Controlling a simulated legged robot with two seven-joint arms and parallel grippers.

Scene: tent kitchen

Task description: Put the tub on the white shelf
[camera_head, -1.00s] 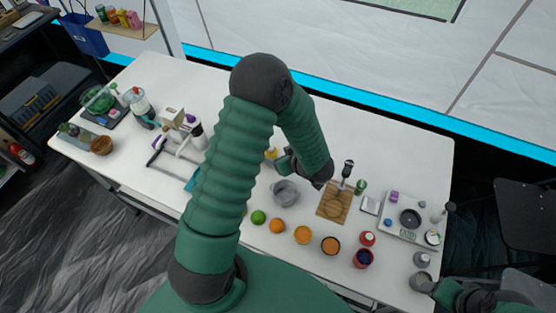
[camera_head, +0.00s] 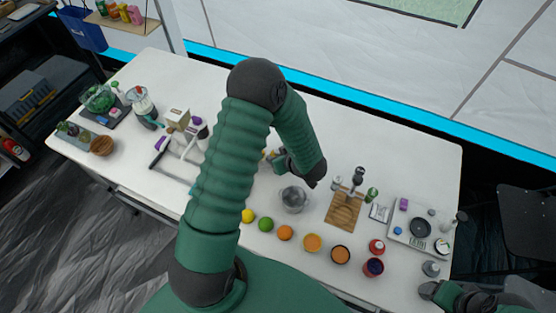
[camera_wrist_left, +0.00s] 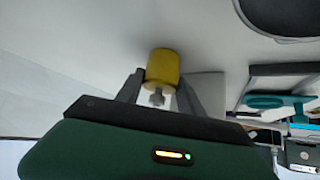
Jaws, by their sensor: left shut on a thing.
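The yellow tub (camera_wrist_left: 162,68) is between the two fingers of my left gripper (camera_wrist_left: 160,92) in the left wrist view. In the head view my left gripper (camera_head: 274,160) is over the middle of the table, mostly hidden by its own arm. A small white frame-like stand (camera_head: 188,153), which looks like the white shelf, stands left of it and is partly covered by my arm. Purple-topped items are at that stand. My right gripper (camera_head: 430,290) is at the table's front right edge; its fingers are too small to read.
A metal pot (camera_head: 293,199) sits just in front of my left gripper. A wooden board (camera_head: 343,210) and a white tray (camera_head: 419,228) are to the right. Several fruits and cups line the front edge. A wooden bowl (camera_head: 102,145) is far left. The table's back strip is clear.

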